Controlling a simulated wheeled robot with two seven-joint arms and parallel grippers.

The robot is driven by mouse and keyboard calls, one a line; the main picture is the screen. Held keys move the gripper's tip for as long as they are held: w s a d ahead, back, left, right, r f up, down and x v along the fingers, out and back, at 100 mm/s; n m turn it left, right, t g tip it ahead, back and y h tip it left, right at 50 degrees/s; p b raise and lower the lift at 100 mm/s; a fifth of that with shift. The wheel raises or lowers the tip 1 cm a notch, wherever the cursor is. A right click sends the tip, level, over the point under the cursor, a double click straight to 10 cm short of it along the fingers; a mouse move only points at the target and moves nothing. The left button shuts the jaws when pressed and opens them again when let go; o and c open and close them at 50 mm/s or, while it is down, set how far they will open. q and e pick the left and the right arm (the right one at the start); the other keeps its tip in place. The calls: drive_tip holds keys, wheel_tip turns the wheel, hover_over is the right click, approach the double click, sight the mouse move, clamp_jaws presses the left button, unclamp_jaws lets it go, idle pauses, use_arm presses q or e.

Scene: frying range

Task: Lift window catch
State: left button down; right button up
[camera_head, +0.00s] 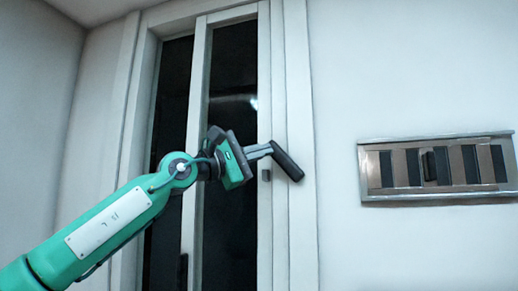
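The window (198,95) has a white frame, dark panes and upright sash bars. A small dark grey block (266,175), which may be the window catch, sits on the right frame post. My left gripper (286,161) is in front of that post, its black tip just above and right of the block. I cannot tell whether it touches the post or the block. The fingers are seen from the side and overlap, so their opening is hidden and nothing is clearly held. My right gripper is not in view.
A metal-framed slatted vent panel (440,194) with a dark knob is on the white wall at right. A dark handle-like piece (184,270) is low on the window's middle bar. The wall between window and vent is clear.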

use_arm(q)
drive_tip(key=shift+w+a+f, duration=0.1)
drive_tip(key=shift+w+f, duration=0.25)
drive_tip(key=shift+f, duration=0.05)
drive_tip(key=w+f+b+v, duration=0.1)
drive_tip(key=f+b+v, duration=0.1)
drive_tip(key=b+v, duration=0.6)
drive_tip(key=v, duration=0.4)
drive_tip(key=shift+a+f, duration=0.15)
drive_tip(key=shift+f, duration=0.2)
